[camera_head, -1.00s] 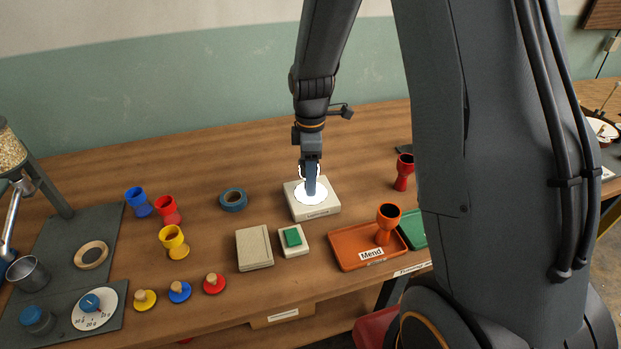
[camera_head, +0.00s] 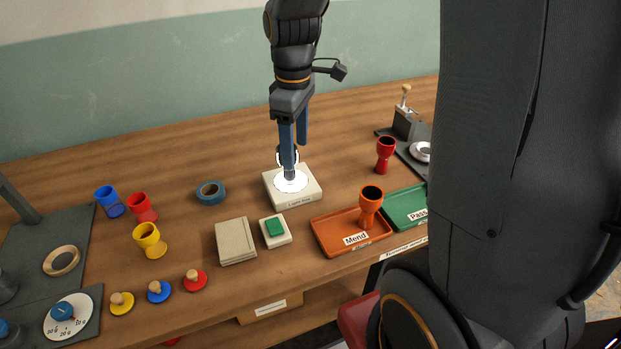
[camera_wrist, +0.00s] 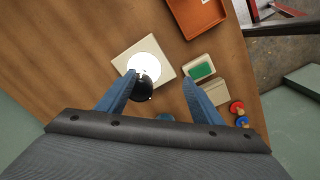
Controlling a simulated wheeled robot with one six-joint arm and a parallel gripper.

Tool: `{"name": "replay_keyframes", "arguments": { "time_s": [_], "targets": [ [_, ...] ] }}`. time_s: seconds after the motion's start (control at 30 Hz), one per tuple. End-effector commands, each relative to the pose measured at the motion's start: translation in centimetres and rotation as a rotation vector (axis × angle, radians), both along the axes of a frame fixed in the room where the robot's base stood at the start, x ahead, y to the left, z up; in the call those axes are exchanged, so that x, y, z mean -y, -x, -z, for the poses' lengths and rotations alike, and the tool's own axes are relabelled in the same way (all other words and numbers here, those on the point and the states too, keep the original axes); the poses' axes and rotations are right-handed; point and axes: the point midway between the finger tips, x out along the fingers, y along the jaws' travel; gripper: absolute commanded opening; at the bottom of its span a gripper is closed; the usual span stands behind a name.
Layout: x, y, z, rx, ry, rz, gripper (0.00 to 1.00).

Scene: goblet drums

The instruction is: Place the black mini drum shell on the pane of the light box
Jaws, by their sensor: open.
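The light box (camera_head: 310,190) is a pale square block with a bright round pane, which also glows in the wrist view (camera_wrist: 143,62). The black mini drum shell (camera_wrist: 146,91) shows from above in the wrist view, overlapping the pane's edge there. In the head view a finger covers most of it, and only bits of a pale-edged rim show beside the finger; it appears upright over the pane, but its foot is hidden. My gripper (camera_head: 296,160) is open, its blue fingers (camera_wrist: 158,76) apart with the shell between them, nearer the left finger in the wrist view.
A grey-white block (camera_head: 236,241) and a green-topped block (camera_head: 275,231) stand in front. An orange tray (camera_head: 330,235) holds an orange goblet (camera_head: 370,205); a green tray (camera_head: 405,207) adjoins it. The table behind is clear.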

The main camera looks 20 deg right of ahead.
Motion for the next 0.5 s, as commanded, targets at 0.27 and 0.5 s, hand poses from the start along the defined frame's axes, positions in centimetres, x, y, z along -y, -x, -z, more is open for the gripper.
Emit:
{"name": "replay_keyframes", "arguments": {
  "time_s": [0.27,0.5],
  "targets": [
    [0.0,8.7,2.9,0.035,-0.025,0.604,0.6],
    [0.0,11.8,4.0,0.05,-0.043,0.849,0.6]
  ]
}}
